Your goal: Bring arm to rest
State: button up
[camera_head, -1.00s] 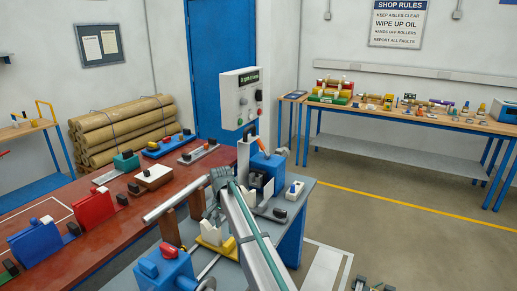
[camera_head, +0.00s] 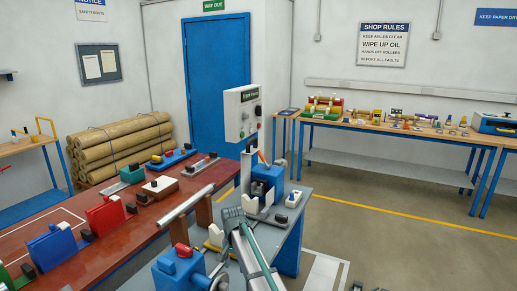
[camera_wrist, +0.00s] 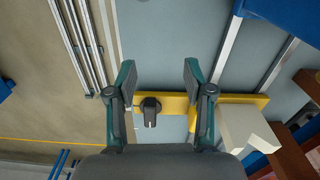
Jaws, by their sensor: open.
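My gripper (camera_wrist: 160,76) is open in the wrist view, with its two dark green fingers apart and nothing between the tips. Below it in the wrist view is a yellow bar (camera_wrist: 178,104) with a black knob (camera_wrist: 150,108), seen between the fingers; the gap in height is hard to judge. A white V-shaped block (camera_wrist: 246,128) is right of the fingers. In the head view my gripper (camera_head: 231,214) is over the grey winder bench (camera_head: 287,226), its fingers too small to read. A pale metal rod (camera_head: 187,204) is just left of it.
A control box (camera_head: 243,113) stands over the blue winder block (camera_head: 266,178) behind my gripper. The red table (camera_head: 75,230) on the left holds red and blue holders. A blue motor-like block (camera_head: 178,272) is at the front. Open floor (camera_head: 400,250) lies to the right.

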jog(key=s+d+f+n, duration=0.2)
jog(key=s+d+f, duration=0.6)
jog(key=s+d, duration=0.55)
jog(key=s+d+f+n, duration=0.2)
jog(key=s+d+f, duration=0.6)
jog(key=s+d, duration=0.5)
jog(key=s+f+g, duration=0.3)
jog(key=s+f, duration=0.6)
jog(key=s, duration=0.6)
jog(key=s+f+g, duration=0.3)
jog(key=s+f, duration=0.6)
jog(key=s, duration=0.5)
jog(key=shift+s+a+f+g, duration=0.35)
jog(key=shift+s+f+g, duration=0.05)
